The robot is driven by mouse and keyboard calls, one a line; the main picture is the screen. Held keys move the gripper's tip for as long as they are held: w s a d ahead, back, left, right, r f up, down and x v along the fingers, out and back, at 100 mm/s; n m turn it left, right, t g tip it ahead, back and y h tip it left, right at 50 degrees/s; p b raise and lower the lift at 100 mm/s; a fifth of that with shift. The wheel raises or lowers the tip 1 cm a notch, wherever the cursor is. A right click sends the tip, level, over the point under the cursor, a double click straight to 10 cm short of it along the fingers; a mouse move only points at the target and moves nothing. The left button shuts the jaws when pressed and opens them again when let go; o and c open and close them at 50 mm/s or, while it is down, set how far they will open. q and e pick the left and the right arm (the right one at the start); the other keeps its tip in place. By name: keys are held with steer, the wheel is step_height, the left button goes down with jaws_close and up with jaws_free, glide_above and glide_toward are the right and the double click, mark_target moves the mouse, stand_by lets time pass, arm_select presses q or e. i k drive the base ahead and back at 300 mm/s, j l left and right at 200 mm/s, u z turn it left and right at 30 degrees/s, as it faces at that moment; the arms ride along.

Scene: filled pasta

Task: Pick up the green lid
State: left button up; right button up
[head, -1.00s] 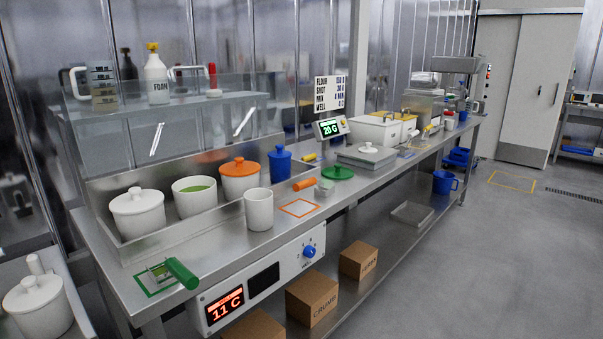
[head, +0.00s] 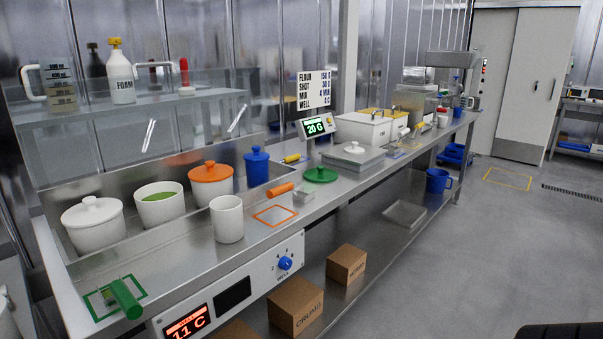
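The green lid (head: 320,174) lies flat on the steel counter, right of the orange-handled tool (head: 280,190) and in front of the display reading 20 G. It is round with a small green knob on top. A white pot with green contents (head: 160,206) stands uncovered in the counter well, between a white lidded pot (head: 93,226) and an orange-lidded pot (head: 211,187). Neither of my grippers shows in the head view. A dark rounded shape sits at the bottom right edge; I cannot tell what it is.
A small metal block (head: 303,195) and a grey lidded box (head: 352,157) flank the green lid. A white cup (head: 227,220) and a blue lidded jar (head: 257,167) stand further left. Cardboard boxes (head: 295,304) sit on the lower shelf. The floor at right is open.

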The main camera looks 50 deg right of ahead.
mark_target(320, 175)
steer(key=l+u, duration=0.25)
steer(key=l, duration=0.5)
steer(key=k+l+u, duration=0.15)
steer(key=l+u, duration=0.15)
steer(key=l, duration=0.45)
steer(key=k+l, duration=0.1)
steer(key=l, duration=0.95)
steer(key=k+l+u, duration=0.1)
steer(key=l, duration=0.45)
